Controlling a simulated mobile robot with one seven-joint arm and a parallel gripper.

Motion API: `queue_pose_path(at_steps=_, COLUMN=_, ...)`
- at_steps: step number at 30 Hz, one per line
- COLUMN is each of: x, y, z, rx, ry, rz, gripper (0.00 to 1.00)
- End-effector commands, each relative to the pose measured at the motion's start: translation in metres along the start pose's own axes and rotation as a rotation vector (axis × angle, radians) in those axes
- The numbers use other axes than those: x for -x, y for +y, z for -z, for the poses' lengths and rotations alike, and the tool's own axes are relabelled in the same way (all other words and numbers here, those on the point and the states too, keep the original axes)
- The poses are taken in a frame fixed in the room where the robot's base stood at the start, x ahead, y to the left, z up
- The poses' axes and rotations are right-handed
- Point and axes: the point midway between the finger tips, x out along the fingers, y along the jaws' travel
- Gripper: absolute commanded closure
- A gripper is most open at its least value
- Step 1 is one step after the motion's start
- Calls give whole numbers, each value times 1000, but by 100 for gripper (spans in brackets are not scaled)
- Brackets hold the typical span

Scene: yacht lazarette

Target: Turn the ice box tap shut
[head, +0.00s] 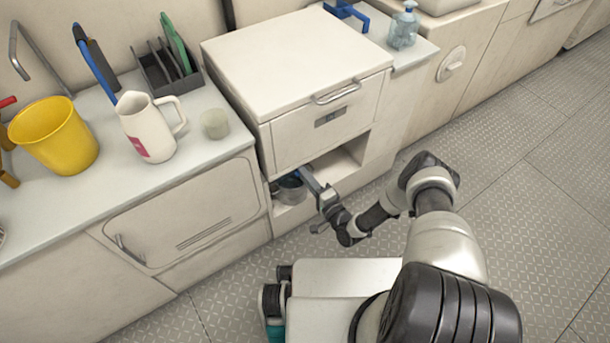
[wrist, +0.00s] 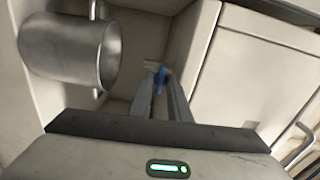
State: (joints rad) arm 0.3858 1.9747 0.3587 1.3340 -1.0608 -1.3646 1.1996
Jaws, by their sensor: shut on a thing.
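The ice box (head: 300,75) is a cream cabinet with a pull handle on its front and an open recess below. My gripper (head: 308,178) reaches into this recess. In the wrist view my gripper (wrist: 160,80) is shut on a small blue piece (wrist: 160,76), which looks like the tap's lever. Most of the tap is hidden by the fingers and the recess. A grey metal pot (head: 291,190) stands in the recess, left of my fingers; it also shows in the wrist view (wrist: 75,50), apart from the fingers.
On the left counter are a yellow bucket (head: 55,137), a white jug (head: 147,127), a small pale cup (head: 215,124) and a dark rack (head: 168,72). A clear bottle (head: 403,27) and a blue fitting (head: 347,13) are behind right. The patterned floor (head: 520,170) at right is clear.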

Motion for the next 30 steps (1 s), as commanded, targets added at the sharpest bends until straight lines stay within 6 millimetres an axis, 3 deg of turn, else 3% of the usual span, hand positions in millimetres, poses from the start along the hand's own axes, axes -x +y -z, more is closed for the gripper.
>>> queue_pose_path(at_steps=20, x=-2, y=-1, z=0, rx=-67, ry=0, rz=3, gripper=100)
queue_pose_path(at_steps=21, x=-2, y=-1, z=0, rx=-67, ry=0, rz=3, gripper=82)
queue_pose_path(at_steps=24, x=-2, y=-1, z=0, rx=-67, ry=0, rz=3, gripper=65)
queue_pose_path(at_steps=30, x=-1, y=-2, z=0, rx=-66, ry=0, rz=5, gripper=65)
